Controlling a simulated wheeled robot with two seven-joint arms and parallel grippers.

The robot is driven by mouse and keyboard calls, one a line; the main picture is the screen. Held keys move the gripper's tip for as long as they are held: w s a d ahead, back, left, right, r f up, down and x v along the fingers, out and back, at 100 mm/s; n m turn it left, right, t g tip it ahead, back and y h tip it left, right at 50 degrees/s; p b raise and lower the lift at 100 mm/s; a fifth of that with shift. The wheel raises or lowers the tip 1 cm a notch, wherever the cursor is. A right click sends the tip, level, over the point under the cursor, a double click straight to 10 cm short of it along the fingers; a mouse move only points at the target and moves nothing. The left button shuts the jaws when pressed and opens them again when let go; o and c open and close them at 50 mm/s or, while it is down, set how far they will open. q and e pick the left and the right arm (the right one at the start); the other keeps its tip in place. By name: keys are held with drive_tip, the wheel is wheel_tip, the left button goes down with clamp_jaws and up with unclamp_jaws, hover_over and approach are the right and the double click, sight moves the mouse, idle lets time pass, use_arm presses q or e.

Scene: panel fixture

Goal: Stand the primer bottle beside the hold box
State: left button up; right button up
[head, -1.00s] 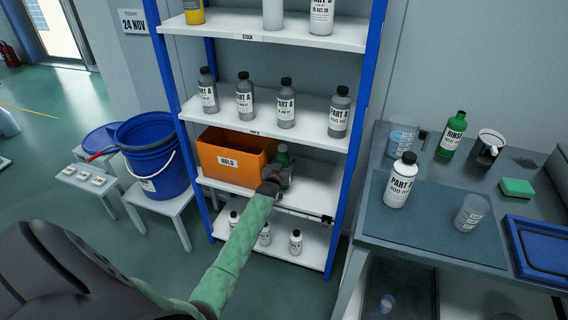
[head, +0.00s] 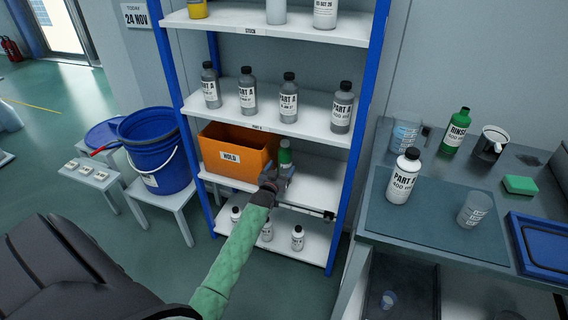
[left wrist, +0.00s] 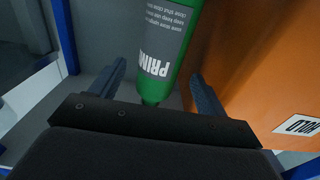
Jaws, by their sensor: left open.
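The green primer bottle (head: 285,157) stands upright on the shelf just right of the orange hold box (head: 237,158), its lower part hidden by my gripper. In the left wrist view the primer bottle (left wrist: 165,50) shows upside down with a grey label, next to the hold box (left wrist: 265,65). My left gripper (head: 276,176) is in front of the bottle. In the left wrist view the left gripper (left wrist: 158,85) is open, a finger to either side of the bottle's near end, with visible gaps. My right gripper is not in view.
The shelf with several grey Part A bottles (head: 247,95) is above. Small white bottles (head: 297,238) stand on the shelf below. A blue upright (head: 352,140) bounds the rack on the right.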

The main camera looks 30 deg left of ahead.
use_arm(q)
drive_tip(key=s+d+f+m+g+h, duration=0.25)
drive_tip(key=s+d+f, duration=0.25)
drive_tip(key=s+d, duration=0.75)
drive_tip(key=s+d+f+m+g+h, duration=0.1)
drive_tip(key=s+d+f+g+h, duration=0.3)
drive_tip(key=s+d, duration=0.85)
drive_tip(key=s+d+m+g+h, duration=0.2)
drive_tip(key=s+d+g, duration=0.4)
drive_tip(key=s+d, duration=1.4)
drive_tip(key=shift+s+r, duration=0.15)
drive_tip(key=shift+s, duration=0.05)
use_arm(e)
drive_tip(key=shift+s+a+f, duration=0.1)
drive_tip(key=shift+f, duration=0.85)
use_arm(q)
drive_tip(key=shift+a+g, duration=0.1)
drive_tip(key=shift+g, duration=0.15)
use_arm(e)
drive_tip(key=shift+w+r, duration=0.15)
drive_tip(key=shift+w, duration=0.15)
